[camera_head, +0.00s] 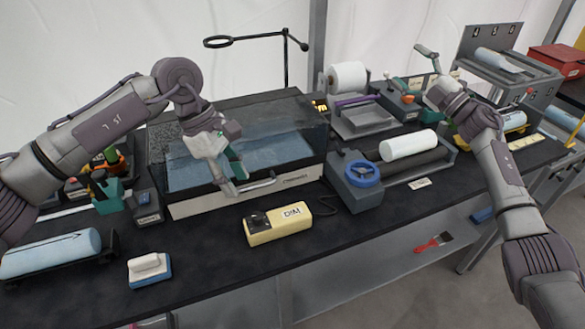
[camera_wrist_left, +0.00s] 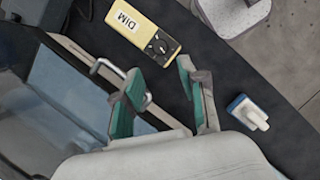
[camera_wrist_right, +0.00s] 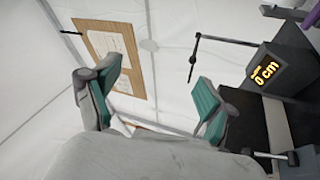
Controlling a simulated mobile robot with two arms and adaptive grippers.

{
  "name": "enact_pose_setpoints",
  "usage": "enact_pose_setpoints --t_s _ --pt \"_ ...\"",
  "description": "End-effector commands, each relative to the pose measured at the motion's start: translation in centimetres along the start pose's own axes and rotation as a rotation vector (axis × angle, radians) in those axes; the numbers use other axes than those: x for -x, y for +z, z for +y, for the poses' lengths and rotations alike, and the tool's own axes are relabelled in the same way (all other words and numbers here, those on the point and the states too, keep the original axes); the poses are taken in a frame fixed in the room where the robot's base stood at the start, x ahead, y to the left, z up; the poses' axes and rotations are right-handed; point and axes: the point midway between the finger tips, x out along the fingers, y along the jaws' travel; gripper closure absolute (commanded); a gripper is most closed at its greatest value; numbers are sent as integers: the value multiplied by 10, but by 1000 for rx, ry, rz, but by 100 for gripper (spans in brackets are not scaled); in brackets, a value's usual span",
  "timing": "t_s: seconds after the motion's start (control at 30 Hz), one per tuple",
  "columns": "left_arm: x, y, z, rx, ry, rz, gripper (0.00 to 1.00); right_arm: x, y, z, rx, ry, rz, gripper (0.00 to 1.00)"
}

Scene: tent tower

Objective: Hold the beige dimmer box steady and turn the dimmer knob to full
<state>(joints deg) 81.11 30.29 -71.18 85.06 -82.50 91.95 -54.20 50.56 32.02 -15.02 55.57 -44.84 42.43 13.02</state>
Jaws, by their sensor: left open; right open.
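The beige dimmer box (camera_head: 277,224) lies on the black table near its front edge, in front of the glass tank. A "DIM" label is on its top at the right, and the black dimmer knob (camera_head: 259,219) is at its left end. The box (camera_wrist_left: 140,28) and the knob (camera_wrist_left: 160,46) also show in the left wrist view. My left gripper (camera_head: 235,177) is open and empty, above and behind the box by the tank's front; its fingers (camera_wrist_left: 165,95) are apart from the box. My right gripper (camera_head: 430,65) is raised at the back right, open and empty, far from the box.
The glass tank (camera_head: 290,181) with a handle stands behind the box. A machine with a blue wheel (camera_head: 362,173) stands to its right. A white and blue block (camera_head: 149,270) lies to the left. Bare black table is around the box.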

Motion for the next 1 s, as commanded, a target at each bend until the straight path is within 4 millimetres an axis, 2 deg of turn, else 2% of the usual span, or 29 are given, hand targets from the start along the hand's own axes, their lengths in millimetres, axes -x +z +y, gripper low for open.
enact_pose_setpoints --t_s 0.03,0.1,0.17,0.3,0.47,0.5,0.6,0.7,0.77,0.9,1.0 --pt "0 0 0 0 0 0 58 -19 -27 -4 71 -35 76 17" --pt "0 0 0 0 0 0 58 -40 -62 -13 174 -86 180 17" --pt "0 0 0 0 0 0 58 -55 -94 -22 269 -129 275 17" --pt "0 0 0 0 0 0 58 -80 -169 -48 507 -221 520 17" --pt "0 0 0 0 0 0 58 -87 -256 -89 830 -325 863 17" --pt "0 0 0 0 0 0 58 -84 -276 -102 921 -352 964 17" --pt "0 0 0 0 0 0 58 -67 -319 -135 1172 -423 1257 17" --pt "0 0 0 0 0 0 58 -42 -341 -163 1403 -493 1557 17" --pt "0 0 0 0 0 0 58 -26 -344 -176 1519 -535 1729 17" --pt "0 0 0 0 0 0 58 4 -336 -190 1703 -628 2070 17" --pt "0 0 0 0 0 0 58 18 -327 -191 1768 -677 2241 17"
